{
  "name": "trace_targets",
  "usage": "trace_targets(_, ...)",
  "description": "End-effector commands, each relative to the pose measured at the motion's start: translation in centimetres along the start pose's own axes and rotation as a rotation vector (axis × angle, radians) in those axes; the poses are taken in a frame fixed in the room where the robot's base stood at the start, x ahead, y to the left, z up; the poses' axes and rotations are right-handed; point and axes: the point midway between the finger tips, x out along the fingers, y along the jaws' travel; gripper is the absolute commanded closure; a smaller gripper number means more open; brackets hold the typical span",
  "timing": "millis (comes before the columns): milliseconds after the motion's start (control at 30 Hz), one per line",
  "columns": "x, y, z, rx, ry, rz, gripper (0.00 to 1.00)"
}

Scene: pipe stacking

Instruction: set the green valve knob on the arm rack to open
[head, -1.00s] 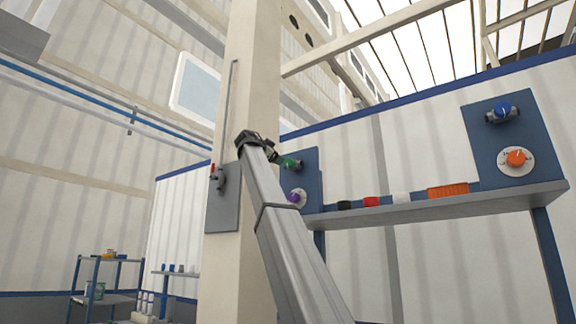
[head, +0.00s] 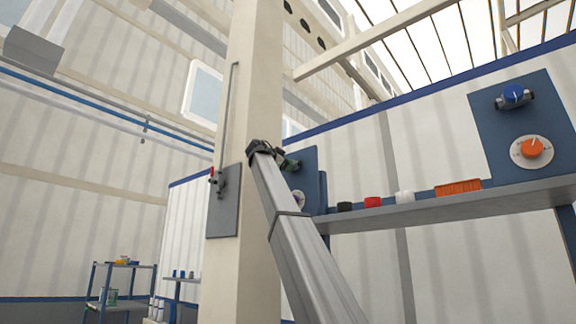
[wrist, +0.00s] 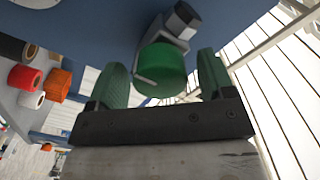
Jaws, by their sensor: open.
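The green valve knob (wrist: 160,70) shows large in the wrist view, on a grey valve body (wrist: 180,22) fixed to a blue panel. A pale L-shaped strip runs across the knob's face. My gripper (wrist: 164,80) is open, with one green finger on each side of the knob. A gap shows between the knob and each finger; I cannot tell whether the fingertips reach past it in depth. In the head view the knob (head: 291,165) is small and partly covered by my gripper (head: 274,152), in front of the small blue panel (head: 309,178).
A grey shelf (head: 420,212) right of the panel carries black, red, white and orange items. A larger blue panel (head: 490,150) holds a blue knob (head: 513,93) and an orange dial (head: 532,148). A beige column (head: 245,200) with a red-handled valve (head: 213,175) stands left of my arm.

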Motion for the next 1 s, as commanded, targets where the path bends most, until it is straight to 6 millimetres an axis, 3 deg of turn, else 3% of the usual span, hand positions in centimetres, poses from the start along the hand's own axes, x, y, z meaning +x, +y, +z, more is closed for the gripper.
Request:
trace_targets(67, 0.01, 0.01, 0.00, 0.000, 0.000, 0.000, 0.25)
trace_targets(200, 0.01, 0.02, 0.01, 0.000, 0.000, 0.000, 0.70)
trace_targets(233, 0.01, 0.02, 0.00, 0.000, 0.000, 0.000, 0.74)
trace_targets(667, 0.01, 0.03, 0.01, -0.068, 0.000, 0.000, 0.74)
trace_targets(1000, 0.02, 0.04, 0.02, -0.327, -0.001, 0.000, 0.74)
